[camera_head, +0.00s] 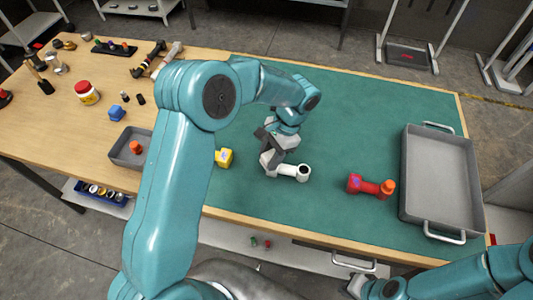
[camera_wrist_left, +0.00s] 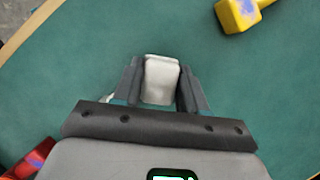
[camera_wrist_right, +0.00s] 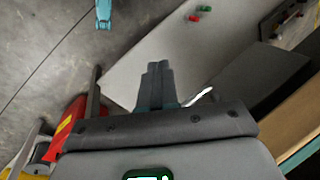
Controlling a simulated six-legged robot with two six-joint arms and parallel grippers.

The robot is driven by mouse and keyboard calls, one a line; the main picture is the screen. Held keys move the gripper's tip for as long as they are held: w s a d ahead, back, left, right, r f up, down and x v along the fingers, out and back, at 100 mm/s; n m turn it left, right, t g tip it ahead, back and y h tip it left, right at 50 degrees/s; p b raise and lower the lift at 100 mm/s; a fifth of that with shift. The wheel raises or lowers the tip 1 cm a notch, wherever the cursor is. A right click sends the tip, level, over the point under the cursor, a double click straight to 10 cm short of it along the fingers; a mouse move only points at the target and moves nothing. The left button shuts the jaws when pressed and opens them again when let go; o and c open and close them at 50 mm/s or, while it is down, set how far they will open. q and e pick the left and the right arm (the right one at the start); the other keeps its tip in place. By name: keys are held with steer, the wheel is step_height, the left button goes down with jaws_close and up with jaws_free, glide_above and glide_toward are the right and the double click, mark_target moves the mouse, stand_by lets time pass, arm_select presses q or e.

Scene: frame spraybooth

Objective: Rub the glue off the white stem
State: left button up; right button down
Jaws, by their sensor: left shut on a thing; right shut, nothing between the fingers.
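The white stem (camera_head: 290,170) lies on the green mat (camera_head: 330,130) in the head view, its round open end facing right. My left gripper (camera_head: 270,160) is shut on it from above, at its left part. In the left wrist view a pale block of the white stem (camera_wrist_left: 160,82) sits between the two dark fingers (camera_wrist_left: 160,90). I cannot make out glue on it; the fingers hide part of it. My right gripper (camera_wrist_right: 157,85) is shut and empty, beyond the table's front edge; in the head view it shows low at right (camera_head: 360,286).
A yellow stem (camera_head: 223,157) and a red stem (camera_head: 358,184) with an orange end lie either side, both with bluish patches. A grey tray (camera_head: 440,140) stands right. A small grey bin (camera_head: 122,150) and several tools are left. The mat behind is clear.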

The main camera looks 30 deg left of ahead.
arm_select(q)
steer(key=shift+w+d+r, duration=0.1)
steer(key=shift+w+d, duration=0.1)
steer(key=shift+d, duration=0.55)
steer(key=shift+w+d, duration=0.2)
steer(key=shift+d, duration=0.5)
steer(key=shift+f, duration=0.2)
steer(key=shift+s+a+f+b, duration=0.1)
steer(key=shift+s+a+b, duration=0.2)
steer(key=shift+a, duration=0.7)
steer(key=shift+s+a+f+b, duration=0.1)
steer(key=shift+s+a, duration=0.25)
steer(key=shift+a, duration=0.6)
